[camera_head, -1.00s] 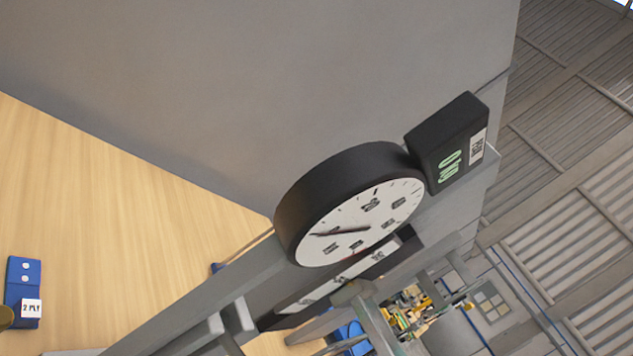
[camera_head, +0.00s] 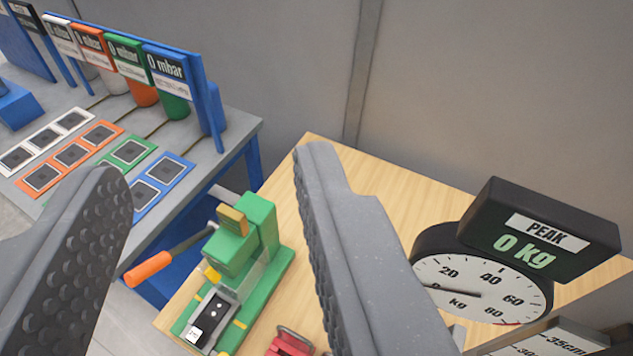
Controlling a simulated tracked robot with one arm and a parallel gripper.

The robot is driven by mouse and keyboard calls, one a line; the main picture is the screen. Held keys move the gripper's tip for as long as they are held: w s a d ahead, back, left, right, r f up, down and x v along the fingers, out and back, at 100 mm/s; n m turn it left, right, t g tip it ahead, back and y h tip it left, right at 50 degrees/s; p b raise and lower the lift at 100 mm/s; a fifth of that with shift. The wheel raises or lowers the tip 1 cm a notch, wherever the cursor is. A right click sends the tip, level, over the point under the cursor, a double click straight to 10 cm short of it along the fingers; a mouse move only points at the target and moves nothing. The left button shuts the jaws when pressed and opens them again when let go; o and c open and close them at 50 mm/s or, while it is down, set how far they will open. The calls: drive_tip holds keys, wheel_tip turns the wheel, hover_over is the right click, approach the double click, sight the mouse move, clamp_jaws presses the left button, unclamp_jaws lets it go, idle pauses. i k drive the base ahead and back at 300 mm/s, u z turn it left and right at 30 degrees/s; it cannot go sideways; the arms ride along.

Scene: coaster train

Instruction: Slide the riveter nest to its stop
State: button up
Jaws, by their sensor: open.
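The green riveter (camera_head: 258,220) stands on the wooden bench top in the middle of the view, with an orange-handled lever (camera_head: 150,269) reaching out to the lower left. The riveter nest appears to be the small dark block with a white label (camera_head: 213,318) on the green base, at the end towards me.
A dial gauge (camera_head: 480,288) with a black "PEAK 0 Kg" display (camera_head: 540,236) stands at the right. A red clamp-like part (camera_head: 290,340) lies at the bottom. A grey table (camera_head: 235,125) with coloured pads and several mbar displays is at the left. A grey wall stands behind.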

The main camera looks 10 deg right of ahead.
sight(208, 349)
drive_tip(key=k, duration=1.25)
drive_tip(key=u, duration=0.35)
drive_tip(key=i, duration=0.75)
drive_tip(key=z, duration=0.1)
